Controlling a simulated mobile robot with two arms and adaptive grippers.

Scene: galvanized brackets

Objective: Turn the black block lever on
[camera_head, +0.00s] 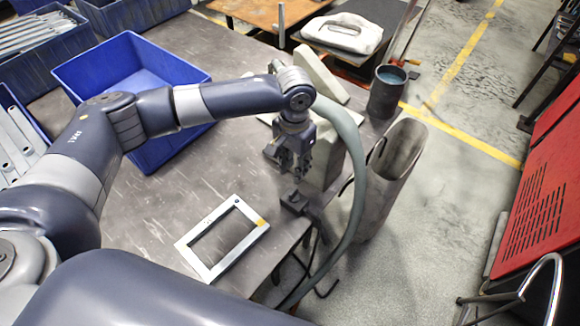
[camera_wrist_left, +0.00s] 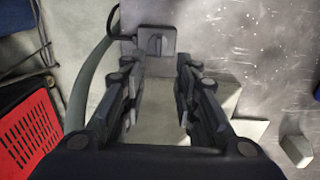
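The black block lever (camera_wrist_left: 155,42) shows in the wrist view as a dark square block with a short raised lever, beyond my fingertips. In the head view a small dark block (camera_head: 293,203) at the table's edge appears to be the same one. My left gripper (camera_wrist_left: 158,85) is open and empty, its two black fingers apart. In the head view the left gripper (camera_head: 290,158) points down just above the block in the picture, seemingly not touching it. The lever's exact angle is too small to tell. My right gripper is not in view.
A pale hose (camera_head: 355,170) curves close beside the gripper. A pale stand (camera_head: 325,150) is behind it. A metal frame (camera_head: 222,238) lies on the grey table (camera_head: 150,215). A blue bin (camera_head: 185,70) stands farther back.

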